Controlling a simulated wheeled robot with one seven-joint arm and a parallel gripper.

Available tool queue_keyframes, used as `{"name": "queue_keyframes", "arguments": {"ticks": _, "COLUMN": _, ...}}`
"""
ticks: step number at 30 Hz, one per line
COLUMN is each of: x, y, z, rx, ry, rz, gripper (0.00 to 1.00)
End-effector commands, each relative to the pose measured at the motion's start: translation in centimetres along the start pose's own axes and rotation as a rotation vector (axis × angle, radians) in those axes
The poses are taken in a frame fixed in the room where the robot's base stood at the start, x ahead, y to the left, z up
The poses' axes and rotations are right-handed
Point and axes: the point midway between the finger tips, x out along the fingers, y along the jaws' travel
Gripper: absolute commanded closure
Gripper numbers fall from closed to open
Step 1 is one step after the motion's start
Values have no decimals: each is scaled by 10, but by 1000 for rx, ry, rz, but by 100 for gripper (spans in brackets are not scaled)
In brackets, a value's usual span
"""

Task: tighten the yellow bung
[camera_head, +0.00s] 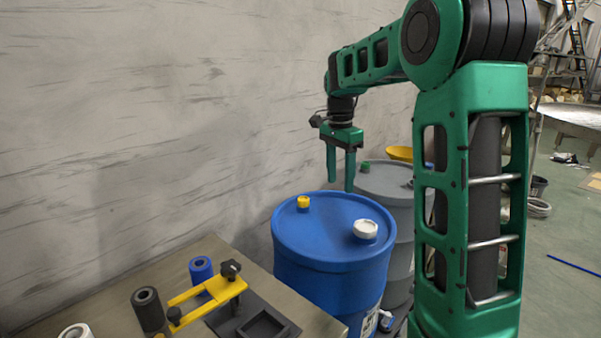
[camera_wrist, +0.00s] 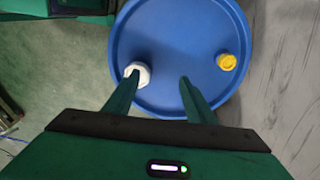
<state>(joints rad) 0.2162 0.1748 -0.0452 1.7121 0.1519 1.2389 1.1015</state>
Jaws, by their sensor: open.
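The yellow bung (camera_head: 303,202) sits in the top of the blue drum (camera_head: 325,232), toward its left side. In the wrist view the yellow bung (camera_wrist: 227,61) is near the right rim of the drum (camera_wrist: 180,30). A white bung (camera_head: 365,229) sits on the same lid, and it also shows in the wrist view (camera_wrist: 140,70), partly behind a fingertip. My gripper (camera_head: 341,182) is open and empty, pointing down above the far part of the blue drum. In the wrist view its fingertips (camera_wrist: 158,77) are to the left of the yellow bung, apart from it.
A grey drum (camera_head: 385,181) with a green bung (camera_head: 365,167) stands behind the blue drum. A bench (camera_head: 215,247) at front left holds a yellow clamp (camera_head: 208,298), a blue roll (camera_head: 201,268) and a black roll (camera_head: 148,309). The wall runs close along the left.

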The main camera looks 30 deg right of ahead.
Motion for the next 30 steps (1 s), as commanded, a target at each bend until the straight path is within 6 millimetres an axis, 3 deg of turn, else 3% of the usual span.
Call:
{"name": "queue_keyframes", "arguments": {"ticks": 1, "x": 4, "y": -27, "z": 1, "rx": 57, "ry": -4, "rz": 0, "gripper": 50}}
{"name": "queue_keyframes", "arguments": {"ticks": 6, "x": 14, "y": -99, "z": 7, "rx": 271, "ry": -24, "rz": -5, "gripper": 50}}
{"name": "queue_keyframes", "arguments": {"ticks": 12, "x": 27, "y": -152, "z": 14, "rx": 451, "ry": -50, "rz": -5, "gripper": 50}}
{"name": "queue_keyframes", "arguments": {"ticks": 16, "x": 32, "y": -167, "z": 17, "rx": 509, "ry": -59, "rz": -3, "gripper": 50}}
{"name": "queue_keyframes", "arguments": {"ticks": 22, "x": 41, "y": -170, "z": 18, "rx": 528, "ry": -61, "rz": -3, "gripper": 50}}
{"name": "queue_keyframes", "arguments": {"ticks": 30, "x": 74, "y": -170, "z": 20, "rx": 525, "ry": -60, "rz": -1, "gripper": 50}}
